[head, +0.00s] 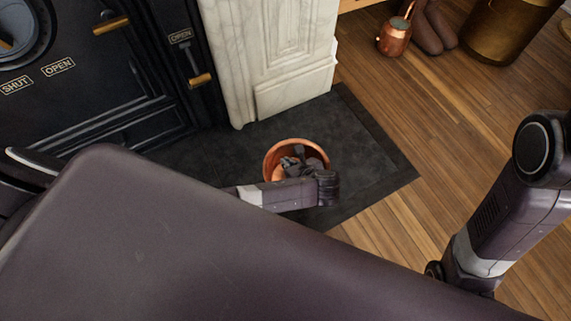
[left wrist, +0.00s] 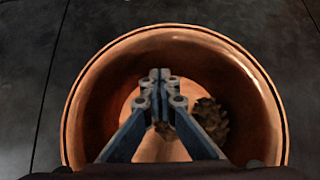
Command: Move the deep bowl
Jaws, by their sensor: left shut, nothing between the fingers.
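The deep bowl (head: 269,160) is round and copper-coloured, and it stands upright on the dark hearth slab. It fills most of the left wrist view (left wrist: 82,105). My left gripper (head: 297,153) is over the bowl's opening with its fingers pointing down into it. In the left wrist view its blue-grey fingertips (left wrist: 159,84) are together with nothing between them. A rough brown lump like a pine cone (left wrist: 211,118) lies in the bowl, right of the fingers. My left wrist hides the bowl's near side. My right gripper is out of view.
The dark hearth slab (head: 372,150) lies on a wooden floor (head: 455,115). A black stove front (head: 85,90) and a white marble pillar (head: 275,50) stand behind the bowl. A copper jug (head: 394,38) and a brass container (head: 505,40) stand at the back right.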

